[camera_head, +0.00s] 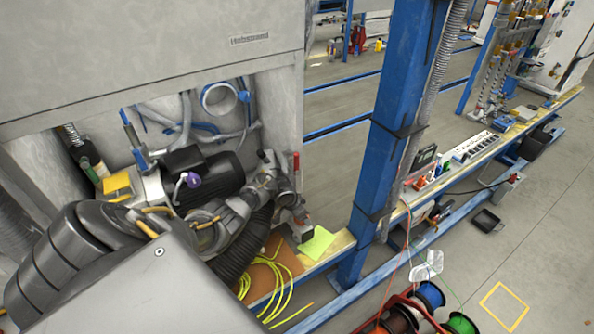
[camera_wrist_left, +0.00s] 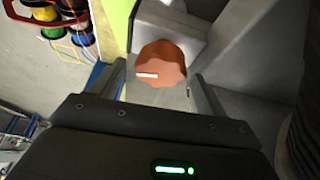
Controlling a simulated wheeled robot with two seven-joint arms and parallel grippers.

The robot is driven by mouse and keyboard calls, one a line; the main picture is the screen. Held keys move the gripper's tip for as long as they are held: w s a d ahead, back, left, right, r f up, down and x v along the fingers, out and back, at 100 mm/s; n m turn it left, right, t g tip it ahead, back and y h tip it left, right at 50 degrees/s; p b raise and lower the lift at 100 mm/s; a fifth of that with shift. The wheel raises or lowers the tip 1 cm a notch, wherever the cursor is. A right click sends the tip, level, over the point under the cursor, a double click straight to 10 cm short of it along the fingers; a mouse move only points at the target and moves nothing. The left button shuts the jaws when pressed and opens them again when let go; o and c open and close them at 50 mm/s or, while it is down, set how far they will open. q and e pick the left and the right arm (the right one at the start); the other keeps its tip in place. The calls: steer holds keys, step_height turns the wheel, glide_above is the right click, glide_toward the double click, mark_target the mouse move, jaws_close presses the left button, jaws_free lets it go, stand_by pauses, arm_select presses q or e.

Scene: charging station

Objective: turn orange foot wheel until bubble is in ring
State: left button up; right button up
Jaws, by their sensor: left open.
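The orange foot wheel (camera_wrist_left: 163,58), with a white mark on its face, shows in the left wrist view just ahead of my left gripper (camera_wrist_left: 160,84). The gripper is open, with one finger to each side of the wheel's near edge. I cannot tell whether the fingers touch it. In the head view my left arm reaches in from the left, and its gripper (camera_head: 290,212) is by the cabinet's lower right corner. The wheel is not clearly visible there. No bubble or ring can be made out. My right gripper is not in view.
A grey cabinet (camera_head: 150,60) with hoses and a dark motor stands close around the arm. A yellow-green sheet (camera_head: 318,243) lies beside the gripper, near loose yellow cable (camera_head: 268,285). A blue post (camera_head: 395,110) stands to the right. Cable spools (camera_head: 428,296) sit on the floor.

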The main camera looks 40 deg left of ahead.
arm_select(q)
steer(key=p+v, duration=0.3)
steer(key=v, duration=0.7)
steer(key=shift+s+r, duration=0.1)
